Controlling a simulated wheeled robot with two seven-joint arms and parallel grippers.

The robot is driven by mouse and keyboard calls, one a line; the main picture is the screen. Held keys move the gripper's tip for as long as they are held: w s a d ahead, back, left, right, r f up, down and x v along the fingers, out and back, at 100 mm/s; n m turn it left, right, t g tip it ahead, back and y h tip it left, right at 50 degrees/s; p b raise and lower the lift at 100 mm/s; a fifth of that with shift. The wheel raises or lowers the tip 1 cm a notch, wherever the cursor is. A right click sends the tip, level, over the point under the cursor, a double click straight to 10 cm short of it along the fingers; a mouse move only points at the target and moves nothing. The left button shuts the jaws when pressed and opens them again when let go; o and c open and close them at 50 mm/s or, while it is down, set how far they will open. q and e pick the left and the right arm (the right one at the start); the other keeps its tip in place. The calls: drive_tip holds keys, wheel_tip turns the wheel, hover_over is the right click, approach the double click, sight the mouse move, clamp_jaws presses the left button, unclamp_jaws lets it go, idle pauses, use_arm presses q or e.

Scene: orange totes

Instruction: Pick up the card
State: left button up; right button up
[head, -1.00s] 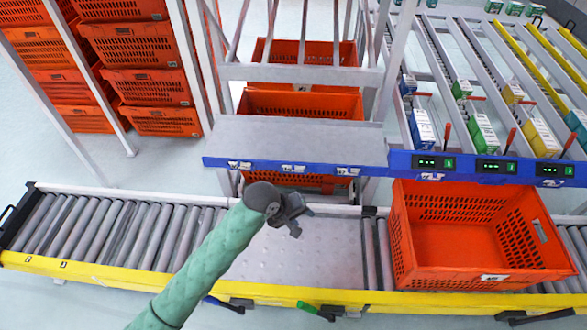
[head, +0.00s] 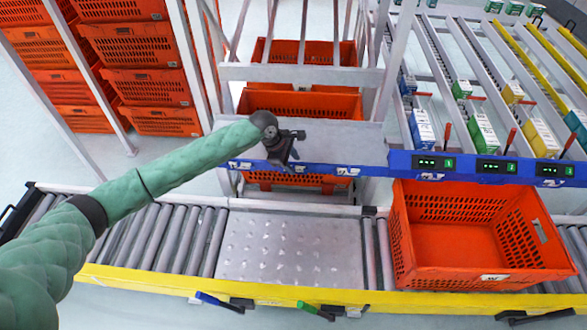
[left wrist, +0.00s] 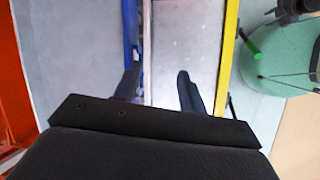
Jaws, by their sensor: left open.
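I cannot make out a loose card for certain in either view. Small white labels (head: 347,171) sit along the blue front rail (head: 375,172) of the grey shelf (head: 345,140). My left gripper (head: 289,150) is at the front edge of this shelf, in front of or above the rail. It is open, and its two fingers stand apart with nothing seen between them in the left wrist view (left wrist: 158,74). My right gripper is in neither view.
An orange tote (head: 450,265) stands on the roller conveyor (head: 170,235) at the right. Left of it is a bare metal plate (head: 290,250). Sloped racks with small boxes (head: 483,133) are at the upper right. Orange totes (head: 150,88) are stacked at the left.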

use_arm(q)
drive_tip(key=w+a+r+n, duration=0.1)
drive_tip(key=w+a+n, duration=0.1)
drive_tip(key=w+a, duration=0.15)
drive_tip(key=p+x, duration=0.3)
drive_tip(key=x, duration=0.4)
drive_tip(key=shift+w+a+f+p, duration=0.25)
drive_tip(key=shift+w+f+p, duration=0.05)
drive_tip(key=shift+f+p, duration=0.1)
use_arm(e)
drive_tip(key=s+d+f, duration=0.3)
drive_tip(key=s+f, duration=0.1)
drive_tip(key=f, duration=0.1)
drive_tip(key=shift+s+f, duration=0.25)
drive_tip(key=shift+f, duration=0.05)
use_arm(q)
drive_tip(key=c, duration=0.8)
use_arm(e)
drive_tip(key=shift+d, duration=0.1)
